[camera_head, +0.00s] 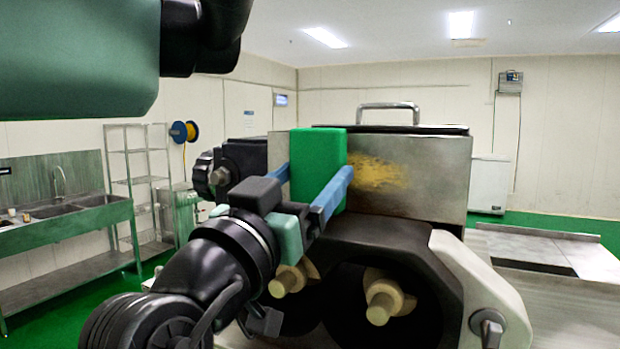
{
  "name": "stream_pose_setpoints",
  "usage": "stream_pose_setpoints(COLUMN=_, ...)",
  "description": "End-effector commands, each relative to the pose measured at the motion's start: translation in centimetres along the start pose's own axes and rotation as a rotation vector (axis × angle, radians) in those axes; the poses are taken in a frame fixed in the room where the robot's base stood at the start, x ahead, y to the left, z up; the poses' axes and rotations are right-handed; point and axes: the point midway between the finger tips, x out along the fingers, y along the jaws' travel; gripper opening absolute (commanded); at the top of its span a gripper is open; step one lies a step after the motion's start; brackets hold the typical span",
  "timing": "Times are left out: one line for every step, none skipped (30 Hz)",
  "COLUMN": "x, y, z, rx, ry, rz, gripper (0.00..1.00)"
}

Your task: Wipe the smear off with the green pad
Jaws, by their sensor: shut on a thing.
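The green pad (318,160) is an upright block, held between the blue fingers of my gripper (312,185), which is shut on it. The pad is in front of the left part of the machine's steel box (440,180). The yellow-brown smear (378,173) is on the front face of that box, just right of the pad. The pad may hide some of the smear's left end. I cannot tell whether the pad touches the steel face.
A metal handle (388,106) stands on top of the box. Below are the machine's dark housing (385,235) with pale round knobs and a light side arm (470,280). A sink bench (75,215) and wire shelf (140,180) stand at the left; a white chest (489,184) is behind right.

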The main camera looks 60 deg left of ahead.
Motion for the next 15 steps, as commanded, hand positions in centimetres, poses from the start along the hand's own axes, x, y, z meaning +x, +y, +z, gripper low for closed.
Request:
stream_pose_setpoints(x=0.01, y=0.01, z=-0.01, rx=0.000, ry=0.000, rz=0.000, gripper=0.35)
stream_pose_setpoints(x=0.01, y=0.02, z=-0.01, rx=0.000, ry=0.000, rz=0.000, gripper=0.35)
stream_pose_setpoints(x=0.03, y=0.02, z=-0.01, rx=0.000, ry=0.000, rz=0.000, gripper=0.35)
stream_pose_setpoints(x=0.05, y=0.02, z=0.00, rx=0.000, ry=0.000, rz=0.000, gripper=0.35)
stream_pose_setpoints(x=0.08, y=0.02, z=0.00, rx=0.000, ry=0.000, rz=0.000, gripper=0.35)
stream_pose_setpoints(x=0.14, y=0.02, z=0.01, rx=0.000, ry=0.000, rz=0.000, gripper=0.35)
stream_pose_setpoints(x=0.20, y=0.02, z=0.02, rx=0.000, ry=0.001, rz=0.001, gripper=0.35)
stream_pose_setpoints(x=0.26, y=0.02, z=0.04, rx=0.000, ry=0.001, rz=0.001, gripper=0.35)
stream_pose_setpoints(x=0.34, y=0.02, z=0.06, rx=0.000, ry=0.001, rz=0.001, gripper=0.35)
stream_pose_setpoints(x=0.41, y=0.02, z=0.08, rx=0.000, ry=0.001, rz=0.001, gripper=0.35)
stream_pose_setpoints(x=0.47, y=0.02, z=0.10, rx=-0.001, ry=0.001, rz=0.001, gripper=0.35)
stream_pose_setpoints(x=0.55, y=0.02, z=0.13, rx=-0.001, ry=0.000, rz=0.001, gripper=0.35)
stream_pose_setpoints(x=0.61, y=0.02, z=0.15, rx=-0.001, ry=0.000, rz=0.001, gripper=0.35)
stream_pose_setpoints(x=0.67, y=0.03, z=0.17, rx=-0.001, ry=0.000, rz=0.001, gripper=0.35)
stream_pose_setpoints(x=0.75, y=0.03, z=0.20, rx=-0.001, ry=0.000, rz=0.001, gripper=0.35)
